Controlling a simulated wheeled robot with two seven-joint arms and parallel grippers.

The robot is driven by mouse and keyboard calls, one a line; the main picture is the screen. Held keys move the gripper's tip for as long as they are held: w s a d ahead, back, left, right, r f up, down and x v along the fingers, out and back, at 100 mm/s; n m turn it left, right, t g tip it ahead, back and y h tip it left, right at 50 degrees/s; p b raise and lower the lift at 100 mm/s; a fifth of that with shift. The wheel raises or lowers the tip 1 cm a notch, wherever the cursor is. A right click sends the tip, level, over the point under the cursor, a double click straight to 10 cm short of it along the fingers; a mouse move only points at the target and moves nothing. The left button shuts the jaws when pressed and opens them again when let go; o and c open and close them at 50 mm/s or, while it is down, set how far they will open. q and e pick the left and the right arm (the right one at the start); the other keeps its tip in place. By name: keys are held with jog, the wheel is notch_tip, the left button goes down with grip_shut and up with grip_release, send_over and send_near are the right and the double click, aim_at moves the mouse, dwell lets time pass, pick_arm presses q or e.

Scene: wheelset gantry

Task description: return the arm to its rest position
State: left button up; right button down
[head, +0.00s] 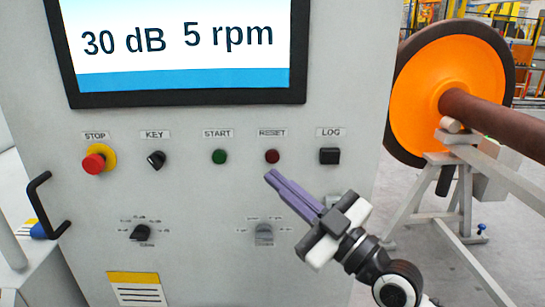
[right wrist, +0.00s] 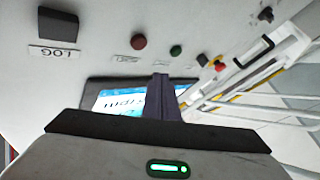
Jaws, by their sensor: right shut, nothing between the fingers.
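My right gripper (head: 270,177) is shut with nothing between its purple fingers. In the head view it is in front of the grey control panel (head: 190,180), with its fingertips just below the red RESET button (head: 272,156). I cannot tell whether the tips touch the panel. In the right wrist view the shut fingers (right wrist: 160,80) point towards the panel, with the RESET button (right wrist: 139,41) and the green START button (right wrist: 176,50) beyond them. My left gripper is not in view.
The panel carries a screen (head: 180,50) reading "30 dB 5 rpm", a red STOP button (head: 94,163), a KEY switch (head: 156,159), a black LOG button (head: 330,156) and two lower knobs. A black handle (head: 42,205) sticks out at left. An orange wheel (head: 445,90) on a stand is at right.

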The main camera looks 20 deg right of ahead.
dwell(0.4)
jog(key=s+f+m+g+h, duration=0.2)
jog(key=f+m, duration=0.1)
jog(key=f, duration=1)
jog(key=s+f+m+g+h, duration=0.2)
jog(key=s+f, duration=0.1)
jog(key=f, duration=0.9)
jog(key=s+f+m+g+h, duration=0.3)
jog(key=s+f+g, duration=0.3)
jog(key=s+f, duration=1.3)
notch_tip(320, 180, down, 4)
jog(key=shift+s+r+m+g, duration=0.2)
jog(key=shift+m+g, duration=0.1)
jog(key=shift+m, duration=0.2)
